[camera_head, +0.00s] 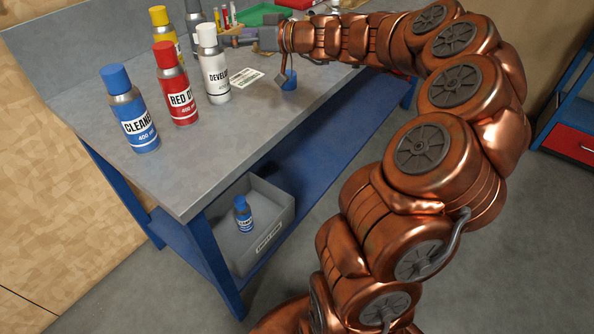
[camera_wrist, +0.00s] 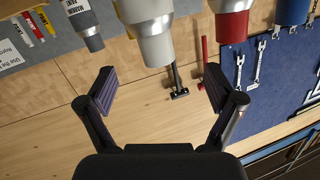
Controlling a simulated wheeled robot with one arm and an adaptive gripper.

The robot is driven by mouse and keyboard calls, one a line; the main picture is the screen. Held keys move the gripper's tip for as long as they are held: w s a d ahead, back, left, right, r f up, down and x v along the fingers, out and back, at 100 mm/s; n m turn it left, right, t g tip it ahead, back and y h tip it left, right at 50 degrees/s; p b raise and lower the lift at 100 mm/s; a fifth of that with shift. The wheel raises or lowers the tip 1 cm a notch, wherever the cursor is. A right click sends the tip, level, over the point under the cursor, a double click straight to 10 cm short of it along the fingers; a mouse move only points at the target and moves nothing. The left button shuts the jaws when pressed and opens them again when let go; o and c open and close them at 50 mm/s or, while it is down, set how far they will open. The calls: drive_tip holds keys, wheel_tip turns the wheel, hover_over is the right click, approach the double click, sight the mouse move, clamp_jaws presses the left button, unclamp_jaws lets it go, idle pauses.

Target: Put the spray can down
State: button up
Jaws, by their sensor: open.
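Several spray cans stand upright on the grey workbench (camera_head: 135,185). The white developer can (camera_head: 215,75) is nearest my gripper (camera_head: 228,41), with the red can (camera_head: 177,90) and blue cleaner can (camera_head: 135,115) nearer the front. A yellow can (camera_head: 162,30) and a dark grey can (camera_head: 194,22) stand behind. In the wrist view, which is upside down, my gripper (camera_wrist: 163,95) has its fingers spread wide. The white can (camera_wrist: 155,40) shows beyond the gap between them, with no finger visibly touching it. The red can (camera_wrist: 233,20) shows beside it.
A green tray (camera_head: 262,14) is at the back. A grey bin (camera_head: 277,225) on the lower shelf holds another blue can (camera_head: 242,213). Tools hang on a blue board (camera_wrist: 275,85).

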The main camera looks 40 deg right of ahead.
drive_tip(key=s+a+f+n+g+y, duration=0.1)
drive_tip(key=s+a+f+g, duration=0.3)
drive_tip(key=a, duration=0.6)
drive_tip(key=s+a+r+n+g+y, duration=0.1)
drive_tip(key=s+a+g, duration=0.2)
drive_tip(key=s+a, duration=0.45)
drive_tip(key=s+a+f+g+h, duration=0.1)
drive_tip(key=s+a+f+g, duration=0.25)
drive_tip(key=s, duration=0.25)
drive_tip(key=s+a+f+g+h, duration=0.2)
drive_tip(key=s+a+f, duration=0.2)
drive_tip(key=s, duration=0.2)
drive_tip(key=s+d+f+m+g+h, duration=0.1)
drive_tip(key=s+d+f+m+h, duration=0.2)
drive_tip(key=s, duration=0.6)
drive_tip(key=s+d+f+m+g+h, duration=0.2)
drive_tip(key=s+d+f+m+h, duration=0.1)
drive_tip(key=s, duration=0.7)
drive_tip(key=d+f+h, duration=0.1)
drive_tip(key=d+f, duration=0.1)
drive_tip(key=d, duration=0.1)
drive_tip(key=shift+d+f, duration=0.25)
drive_tip(key=shift+d, duration=0.15)
drive_tip(key=shift+g, duration=0.25)
